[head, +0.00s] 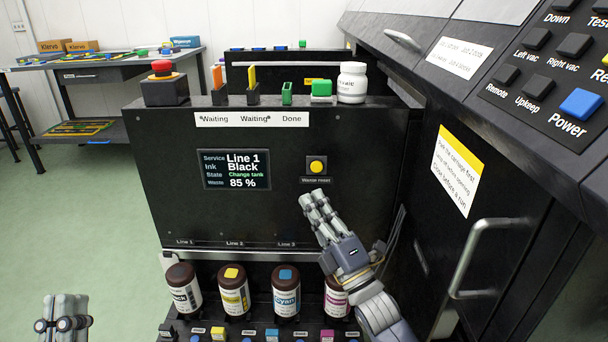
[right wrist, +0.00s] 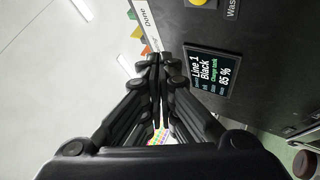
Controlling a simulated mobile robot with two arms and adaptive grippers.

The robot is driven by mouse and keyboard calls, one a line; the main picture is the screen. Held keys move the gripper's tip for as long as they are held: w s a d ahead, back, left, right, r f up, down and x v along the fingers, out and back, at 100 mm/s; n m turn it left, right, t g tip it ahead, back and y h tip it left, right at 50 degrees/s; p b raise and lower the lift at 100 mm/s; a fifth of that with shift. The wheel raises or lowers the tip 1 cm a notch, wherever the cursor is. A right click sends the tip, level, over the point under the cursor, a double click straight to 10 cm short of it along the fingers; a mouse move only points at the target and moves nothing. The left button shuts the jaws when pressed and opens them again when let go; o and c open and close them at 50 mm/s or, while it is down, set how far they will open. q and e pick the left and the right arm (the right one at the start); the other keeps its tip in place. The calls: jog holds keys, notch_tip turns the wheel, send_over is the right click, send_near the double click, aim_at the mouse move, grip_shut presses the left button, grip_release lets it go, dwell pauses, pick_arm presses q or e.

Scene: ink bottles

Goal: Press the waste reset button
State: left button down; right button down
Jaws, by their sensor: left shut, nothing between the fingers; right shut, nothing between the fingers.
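The waste reset button (head: 316,166) is a round yellow button in a dark square frame on the black front panel, with a small label (head: 316,180) below it. It also shows at the top edge of the right wrist view (right wrist: 198,2). My right gripper (head: 314,194) is shut and empty, its fingertips just below the label in the head view. I cannot tell how far they are from the panel. In the right wrist view its fingertips (right wrist: 154,60) are together. My left gripper (head: 66,298) is shut and empty at the lower left, away from the panel.
A display (head: 236,169) left of the button reads Line 1, Black, Change tank, 85 %. Several ink bottles (head: 234,296) stand below the panel. A red emergency button (head: 162,70) and a white bottle (head: 352,83) stand on top. A door handle (head: 478,258) sticks out at right.

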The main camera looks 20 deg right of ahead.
pick_arm(q)
jog(key=shift+s+r, duration=0.2)
jog(key=shift+r, duration=0.1)
pick_arm(e)
jog(key=shift+s+r, duration=0.1)
jog(key=shift+r, duration=0.2)
